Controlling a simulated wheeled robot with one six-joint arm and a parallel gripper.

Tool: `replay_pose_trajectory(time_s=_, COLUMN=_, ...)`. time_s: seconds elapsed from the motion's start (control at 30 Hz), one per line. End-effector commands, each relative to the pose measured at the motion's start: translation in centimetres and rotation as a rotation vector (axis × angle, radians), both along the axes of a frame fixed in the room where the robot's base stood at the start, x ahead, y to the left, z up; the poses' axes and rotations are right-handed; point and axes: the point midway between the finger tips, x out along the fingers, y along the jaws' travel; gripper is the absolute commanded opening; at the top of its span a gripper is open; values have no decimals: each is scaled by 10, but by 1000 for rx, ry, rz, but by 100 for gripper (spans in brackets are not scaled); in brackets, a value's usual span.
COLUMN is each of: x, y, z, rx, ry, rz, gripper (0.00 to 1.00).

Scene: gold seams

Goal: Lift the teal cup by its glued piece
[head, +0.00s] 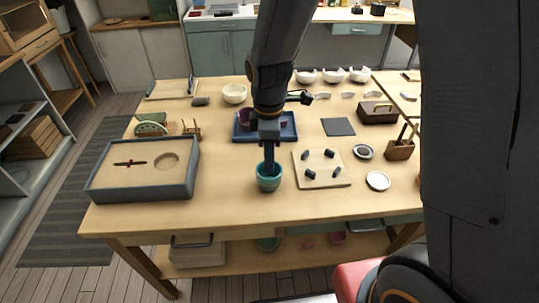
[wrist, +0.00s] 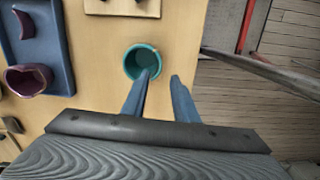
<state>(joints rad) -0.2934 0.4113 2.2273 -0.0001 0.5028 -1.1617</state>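The teal cup (head: 268,185) stands upright on the wooden table near its front edge. In the wrist view the cup (wrist: 130,62) shows from above as a round rim with a dark inside. My gripper (head: 268,166) points down at the cup from above. In the wrist view the two blue fingers of my gripper (wrist: 164,75) are apart; one overlaps the cup's opening and the other lies outside its right rim. The rim appears between them, but I cannot tell whether either finger touches it.
A blue tray (head: 290,133) with a purple broken vessel lies behind the cup. A board with small dark pieces (head: 345,180) is to the right. A grey-edged box (head: 105,197) stands left. The table in front of the cup is clear.

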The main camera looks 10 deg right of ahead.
Motion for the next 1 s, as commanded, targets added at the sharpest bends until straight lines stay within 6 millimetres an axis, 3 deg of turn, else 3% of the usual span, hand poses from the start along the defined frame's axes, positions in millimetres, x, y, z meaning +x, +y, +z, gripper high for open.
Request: replay_pose_trajectory(time_s=1.0, x=0, y=0, z=-73, rx=0, ry=0, rz=-2, gripper=27)
